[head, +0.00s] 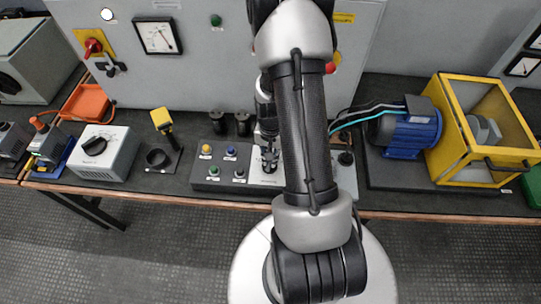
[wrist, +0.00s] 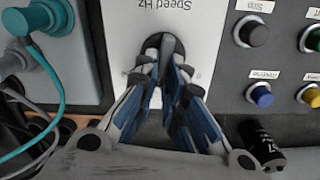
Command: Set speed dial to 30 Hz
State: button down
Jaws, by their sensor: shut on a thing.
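The speed dial (wrist: 164,44) is a black round knob with a raised grip on a white panel (wrist: 195,25) marked "Speed Hz", which appears upside down in the wrist view. My gripper (wrist: 164,72) is shut on the knob's raised grip, one blue-padded finger on each side. The fingers hide much of the scale, so I cannot read the setting. In the head view, my gripper (head: 269,158) is down at the white panel (head: 262,183) on the bench, and the knob is hidden by it.
A grey push-button box (head: 213,178) stands just left of the panel; its Stop button (wrist: 253,31) is close to my gripper. A blue motor (head: 408,128) and yellow guard (head: 480,125) stand farther right.

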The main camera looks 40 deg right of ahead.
dwell(0.4)
jog(key=c, duration=1.7)
grip_release()
jog(key=shift+r, duration=0.15)
notch_tip(320, 180, up, 12)
jog(key=shift+f, duration=0.1)
